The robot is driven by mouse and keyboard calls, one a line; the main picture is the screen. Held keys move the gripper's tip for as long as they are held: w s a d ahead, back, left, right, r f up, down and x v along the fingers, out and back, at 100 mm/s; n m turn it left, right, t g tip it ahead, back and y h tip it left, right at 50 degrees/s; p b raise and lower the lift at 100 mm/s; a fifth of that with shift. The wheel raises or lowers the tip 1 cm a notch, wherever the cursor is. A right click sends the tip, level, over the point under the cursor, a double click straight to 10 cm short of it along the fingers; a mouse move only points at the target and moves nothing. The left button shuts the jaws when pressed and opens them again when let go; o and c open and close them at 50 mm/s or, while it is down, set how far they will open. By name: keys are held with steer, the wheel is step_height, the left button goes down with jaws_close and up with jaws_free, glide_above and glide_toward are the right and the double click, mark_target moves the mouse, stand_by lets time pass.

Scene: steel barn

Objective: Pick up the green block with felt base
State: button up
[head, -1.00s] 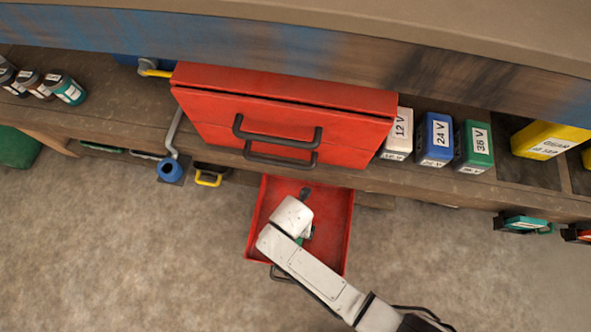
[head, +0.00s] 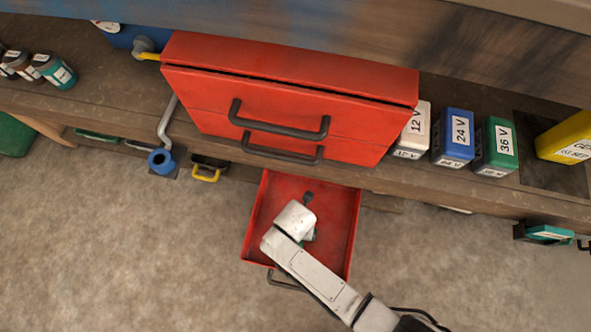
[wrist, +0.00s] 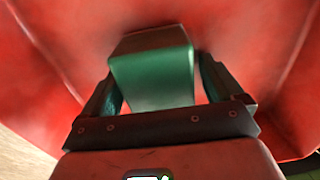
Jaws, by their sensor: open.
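The green block (wrist: 153,77) lies in the open red drawer (wrist: 245,30), with its grey-green top and brighter green side showing in the wrist view. My gripper (wrist: 158,84) is open, with one finger on either side of the block. A narrow gap shows at the right finger; I cannot tell whether either finger touches it. In the head view my arm reaches over the drawer (head: 343,215) and hides most of the block, with only a bit of green (head: 309,236) showing beside my wrist. The felt base is hidden.
The red cabinet (head: 280,105) with dark handles stands above the drawer. White (head: 413,130), blue (head: 453,138) and green (head: 496,147) voltage-labelled boxes stand right of it. Several small bottles (head: 54,70) stand at far left. A small dark thing (head: 308,197) shows near the drawer's back.

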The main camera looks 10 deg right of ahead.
steer(key=c, duration=1.1)
steer(key=shift+r, duration=0.15)
steer(key=shift+c, duration=0.2)
steer(key=shift+r+p, duration=0.45)
steer(key=shift+r, duration=0.15)
step_height(320, 180, up, 3)
steer(key=shift+f+p, duration=0.2)
steer(key=shift+p, duration=0.7)
steer(key=s+d+r+p, duration=0.8)
steer(key=s+r, duration=0.1)
steer(key=s, duration=0.2)
steer(key=shift+s, duration=0.15)
